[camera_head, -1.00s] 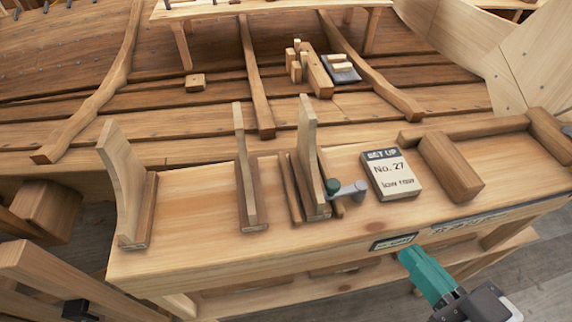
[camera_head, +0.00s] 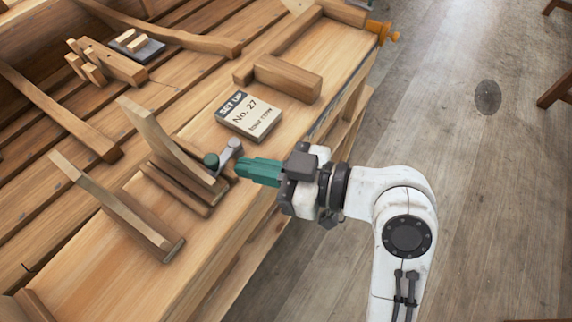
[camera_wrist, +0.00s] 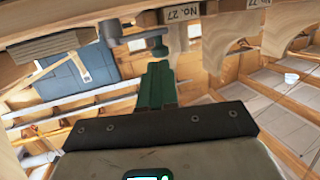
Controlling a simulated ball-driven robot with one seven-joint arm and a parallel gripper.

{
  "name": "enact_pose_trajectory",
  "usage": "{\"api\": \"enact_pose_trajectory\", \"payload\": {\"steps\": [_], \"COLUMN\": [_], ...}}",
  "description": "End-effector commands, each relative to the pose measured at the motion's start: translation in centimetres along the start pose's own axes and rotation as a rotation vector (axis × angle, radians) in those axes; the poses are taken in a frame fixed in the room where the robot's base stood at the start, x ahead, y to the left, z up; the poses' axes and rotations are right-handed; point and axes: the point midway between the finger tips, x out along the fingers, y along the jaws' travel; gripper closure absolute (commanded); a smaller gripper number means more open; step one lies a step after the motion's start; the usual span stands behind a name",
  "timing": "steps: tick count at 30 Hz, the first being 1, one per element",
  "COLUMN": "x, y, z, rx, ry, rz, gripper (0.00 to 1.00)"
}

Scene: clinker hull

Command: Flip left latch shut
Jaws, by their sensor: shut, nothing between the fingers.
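One latch, a grey lever (camera_head: 230,150) with a dark green knob (camera_head: 211,160), sits on the bench beside the foot of an upright curved wooden piece (camera_head: 165,142). No second latch can be made out. My gripper (camera_head: 240,168), with teal fingers, is shut and empty, just to the right of the latch at the bench edge. In the wrist view the fingertips (camera_wrist: 159,68) point at the green knob (camera_wrist: 160,48), with the grey lever body (camera_wrist: 111,30) to its left. I cannot tell whether the fingers touch the knob.
A "SET UP No. 27" block (camera_head: 249,115) lies behind the latch. A wooden block (camera_head: 288,78) stands farther back. Another curved piece (camera_head: 118,207) stands to the left. The hull planking (camera_head: 190,60) is beyond the bench.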

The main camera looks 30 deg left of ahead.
Motion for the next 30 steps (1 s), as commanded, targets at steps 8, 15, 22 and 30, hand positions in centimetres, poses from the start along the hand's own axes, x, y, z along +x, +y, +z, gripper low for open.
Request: {"api": "enact_pose_trajectory", "payload": {"steps": [8,15,22,30], "x": [3.0,3.4,3.6,5.0], "y": [0.0,0.0,0.0,-0.4], "z": [-0.1,0.0,0.1,-0.2], "rx": [0.001,0.000,0.000,0.000], "ry": [0.000,0.000,0.000,0.000], "rz": [0.001,0.001,0.000,-0.003], "gripper": [1.00,1.00,1.00,1.00]}}
